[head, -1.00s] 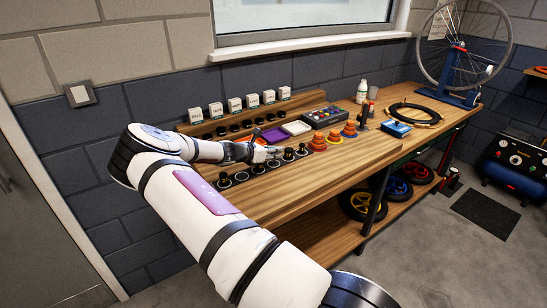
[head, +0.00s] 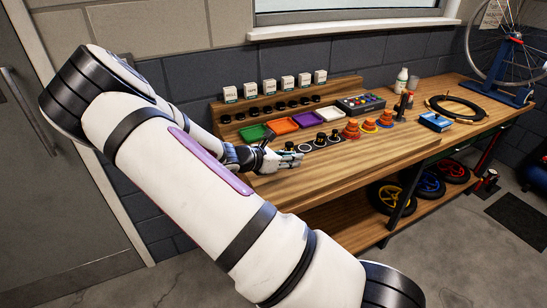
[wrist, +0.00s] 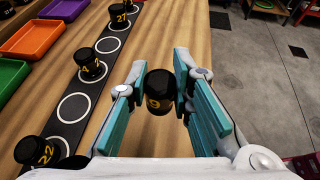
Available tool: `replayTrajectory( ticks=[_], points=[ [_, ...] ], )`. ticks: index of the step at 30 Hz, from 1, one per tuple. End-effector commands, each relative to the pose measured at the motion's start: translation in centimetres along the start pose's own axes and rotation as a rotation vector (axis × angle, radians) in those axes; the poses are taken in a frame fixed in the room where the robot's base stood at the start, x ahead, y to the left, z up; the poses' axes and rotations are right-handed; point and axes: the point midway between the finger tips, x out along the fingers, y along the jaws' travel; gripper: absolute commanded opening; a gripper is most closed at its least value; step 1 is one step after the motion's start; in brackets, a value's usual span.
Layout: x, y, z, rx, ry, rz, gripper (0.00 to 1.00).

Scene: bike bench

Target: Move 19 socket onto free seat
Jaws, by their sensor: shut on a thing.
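My gripper (wrist: 161,100) is shut on a black socket with a yellow 19 (wrist: 158,92) between its teal-padded fingers. It is over bare wood to the right of the black seat strip (wrist: 57,134) in the wrist view. In the head view my gripper (head: 298,160) is low by the strip's near side; the held socket is not clear there.
Green (head: 257,132), orange (head: 282,126), purple (head: 309,118) and white (head: 330,113) trays lie behind the strip. A shelf with white boxes (head: 267,88) runs along the back. The bench front is clear wood.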

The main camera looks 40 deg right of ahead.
Motion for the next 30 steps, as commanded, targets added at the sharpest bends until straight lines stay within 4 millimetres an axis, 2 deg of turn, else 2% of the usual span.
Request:
replayTrajectory(
  ticks=[1, 4, 8, 24, 30],
  points=[
    [-1.0, -0.9, -0.5, -0.007, -0.002, 0.006, 0.00],
    [-2.1, -2.0, -1.1, -0.010, -0.007, 0.014, 0.00],
    [-2.2, -1.6, -1.4, -0.009, -0.010, 0.020, 0.00],
    [1.9, 9.9, -0.9, -0.007, -0.010, 0.021, 0.00],
    [2.5, 11.7, -0.8, -0.010, -0.011, 0.019, 0.00]
  ],
)
